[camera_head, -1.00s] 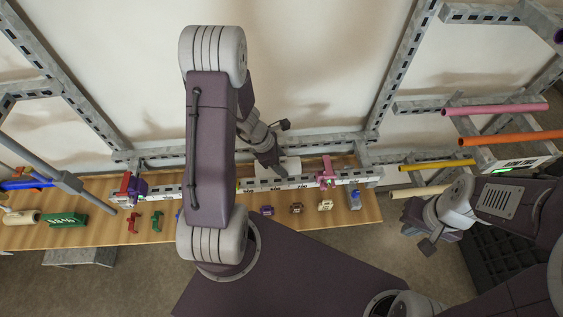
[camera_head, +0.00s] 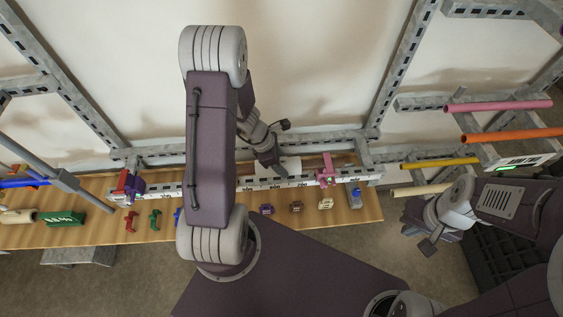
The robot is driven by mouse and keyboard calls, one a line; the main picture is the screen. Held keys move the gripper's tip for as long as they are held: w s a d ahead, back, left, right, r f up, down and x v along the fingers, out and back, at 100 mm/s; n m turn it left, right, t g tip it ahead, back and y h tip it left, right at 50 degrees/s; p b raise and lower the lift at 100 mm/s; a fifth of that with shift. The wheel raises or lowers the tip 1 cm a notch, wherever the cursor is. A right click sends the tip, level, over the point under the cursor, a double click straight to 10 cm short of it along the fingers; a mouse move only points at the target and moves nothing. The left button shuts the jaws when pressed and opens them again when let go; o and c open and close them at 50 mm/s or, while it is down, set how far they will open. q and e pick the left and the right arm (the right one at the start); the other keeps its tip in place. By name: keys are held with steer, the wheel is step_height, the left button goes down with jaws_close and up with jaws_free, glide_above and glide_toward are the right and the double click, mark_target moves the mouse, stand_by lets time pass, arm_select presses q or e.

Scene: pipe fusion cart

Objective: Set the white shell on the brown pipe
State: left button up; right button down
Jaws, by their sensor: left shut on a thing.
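My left gripper (camera_head: 276,169) points down over the rail behind the table and is shut. A white piece (camera_head: 290,165) shows right at its fingers and looks like the white shell; the fingers and the rail hide part of it. I cannot make out a brown pipe for certain; a tan pipe (camera_head: 421,190) lies lowest on the right rack. My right gripper (camera_head: 430,241) hangs at the right beyond the table end. Its fingers are too small and dark to tell whether they are open.
A long slotted rail (camera_head: 346,179) carries a pink clamp (camera_head: 326,172) and a purple clamp (camera_head: 137,186). The wooden table (camera_head: 362,212) holds small coloured pieces, including a brown one (camera_head: 296,207) and a cream one (camera_head: 325,203). The right rack holds yellow, orange (camera_head: 514,136) and pink (camera_head: 500,106) pipes.

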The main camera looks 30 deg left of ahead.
arm_select(q)
steer(key=shift+f+b, duration=0.25)
steer(key=shift+b, duration=0.05)
stand_by(0.6)
steer(key=o, duration=1.4)
steer(key=shift+r, duration=0.15)
steer(key=p+v, duration=0.2)
steer(key=v, duration=0.6)
steer(key=shift+p, duration=0.4)
steer(key=shift+s+a+r, duration=0.15)
steer(key=shift+s+r, duration=0.05)
steer(key=shift+r, duration=0.2)
steer(key=shift+w, duration=0.1)
